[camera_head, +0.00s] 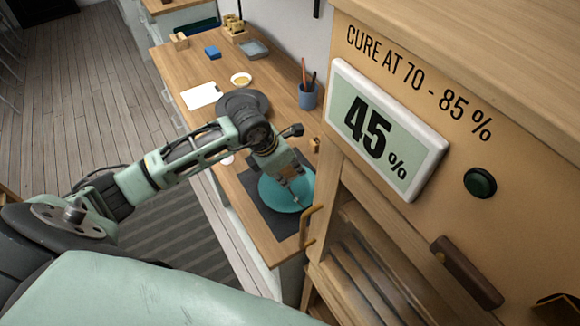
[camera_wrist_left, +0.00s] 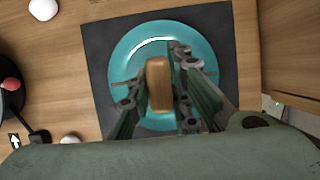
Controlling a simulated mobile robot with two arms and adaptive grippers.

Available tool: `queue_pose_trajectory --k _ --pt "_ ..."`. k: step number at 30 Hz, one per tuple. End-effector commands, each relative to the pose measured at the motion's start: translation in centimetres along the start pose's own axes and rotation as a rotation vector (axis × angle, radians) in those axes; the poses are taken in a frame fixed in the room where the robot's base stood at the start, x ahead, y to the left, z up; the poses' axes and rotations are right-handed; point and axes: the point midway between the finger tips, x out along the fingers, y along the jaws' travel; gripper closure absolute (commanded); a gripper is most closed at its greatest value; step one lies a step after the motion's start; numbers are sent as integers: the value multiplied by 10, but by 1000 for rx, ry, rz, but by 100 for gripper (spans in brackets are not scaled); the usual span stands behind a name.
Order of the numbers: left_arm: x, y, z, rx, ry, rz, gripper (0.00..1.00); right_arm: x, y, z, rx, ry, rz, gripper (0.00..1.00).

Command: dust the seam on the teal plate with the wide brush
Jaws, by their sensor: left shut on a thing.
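The teal plate (camera_head: 273,193) lies on a dark mat on the wooden bench. It also shows in the left wrist view (camera_wrist_left: 128,62), partly hidden by my fingers. My left gripper (camera_head: 299,197) is over the plate, pointing down. In the left wrist view its fingers are shut on a brown wooden piece (camera_wrist_left: 159,84), seen end-on, which looks like the wide brush's handle. Its bristles are hidden, so I cannot tell whether they touch the plate. A thin brownish line shows on the plate left of the handle, perhaps the seam. My right gripper is not in view.
Behind my arm are a dark disc (camera_head: 243,101), white paper (camera_head: 202,95), a small dish (camera_head: 241,79) and a blue cup (camera_head: 308,97).

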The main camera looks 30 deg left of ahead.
Motion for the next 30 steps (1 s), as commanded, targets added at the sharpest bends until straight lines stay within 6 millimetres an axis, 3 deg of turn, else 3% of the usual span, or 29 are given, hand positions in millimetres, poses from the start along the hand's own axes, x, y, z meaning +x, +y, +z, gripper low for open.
queue_pose_trajectory --k 4,16,24,30 --pt "14 0 -5 0 -1 1 100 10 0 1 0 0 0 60" --pt "16 -1 -6 1 -1 1 100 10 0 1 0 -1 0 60" --pt "23 -30 -4 3 -1 -2 100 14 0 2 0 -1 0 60" --pt "25 -40 -4 0 -1 1 100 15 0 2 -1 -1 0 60"
